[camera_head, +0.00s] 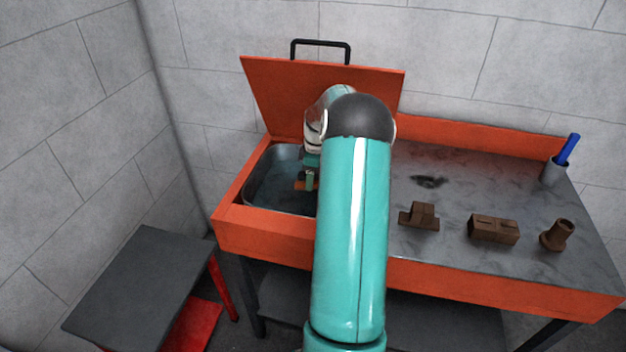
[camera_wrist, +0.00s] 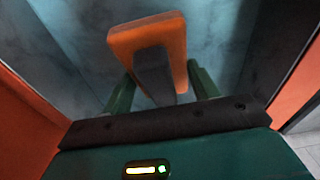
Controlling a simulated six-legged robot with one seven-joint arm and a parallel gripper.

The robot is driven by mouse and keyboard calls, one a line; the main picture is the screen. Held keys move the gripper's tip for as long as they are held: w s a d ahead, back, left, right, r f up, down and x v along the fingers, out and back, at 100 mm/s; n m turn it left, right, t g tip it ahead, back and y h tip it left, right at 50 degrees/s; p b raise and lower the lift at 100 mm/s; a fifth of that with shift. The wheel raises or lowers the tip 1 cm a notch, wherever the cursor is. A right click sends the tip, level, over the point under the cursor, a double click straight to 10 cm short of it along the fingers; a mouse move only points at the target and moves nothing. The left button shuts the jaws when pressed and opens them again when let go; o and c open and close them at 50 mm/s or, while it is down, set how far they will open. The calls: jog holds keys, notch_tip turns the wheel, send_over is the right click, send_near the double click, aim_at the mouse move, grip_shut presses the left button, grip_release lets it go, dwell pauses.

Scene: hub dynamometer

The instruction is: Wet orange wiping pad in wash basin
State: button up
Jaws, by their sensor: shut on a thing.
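The orange wiping pad (camera_wrist: 146,36) has a dark grey grip block (camera_wrist: 154,76) and sits between the fingers of my gripper (camera_wrist: 162,86) in the wrist view. My gripper is shut on it. In the head view my gripper (camera_head: 308,181) is over the wash basin (camera_head: 262,168), at or below its rim, with a small bit of orange showing at the fingertips. The basin is a grey-blue metal tub set in the left part of the orange bench. My arm hides the basin's right side. Whether the pad touches the liquid or the basin floor, I cannot tell.
An orange lid (camera_head: 280,95) with a black handle (camera_head: 320,44) stands open behind the basin. On the grey worktop (camera_head: 460,180) are brown parts (camera_head: 493,229), a dark stain (camera_head: 429,181) and a cup (camera_head: 553,172) with a blue tool. A grey-topped stand (camera_head: 140,290) is at lower left.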

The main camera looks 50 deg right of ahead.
jog(key=shift+r, duration=3.95)
jog(key=shift+r, duration=0.1)
notch_tip(320, 180, up, 4)
jog(key=shift+f, duration=0.1)
